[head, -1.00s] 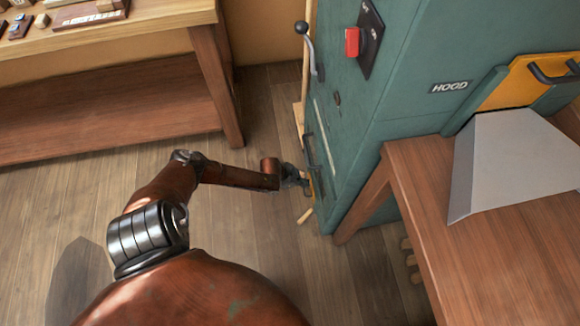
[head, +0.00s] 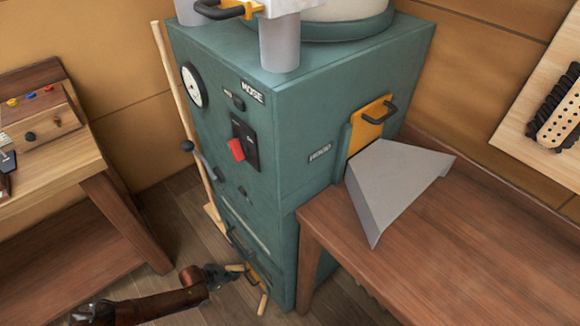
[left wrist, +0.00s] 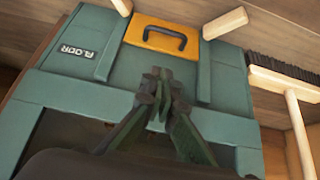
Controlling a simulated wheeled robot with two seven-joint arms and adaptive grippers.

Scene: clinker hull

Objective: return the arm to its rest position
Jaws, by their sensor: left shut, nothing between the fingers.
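My left arm comes in at the bottom left of the head view. Its gripper (head: 228,272) is low beside the front foot of the green cabinet (head: 222,115), above the floor. In the left wrist view the fingers (left wrist: 160,76) are together with nothing between them. Beyond them is a yellow panel (left wrist: 140,37) with a dark handle (left wrist: 165,36), next to a label that seems to read FLOOR. The fingertips appear just short of the handle in the picture; whether they touch the panel I cannot tell. My right gripper is not in view.
A wooden bench (head: 450,235) with a grey chute (head: 395,185) adjoins the cabinet's right side. Another table (head: 50,145) stands at left. Open floor (head: 175,220) lies between table and cabinet.

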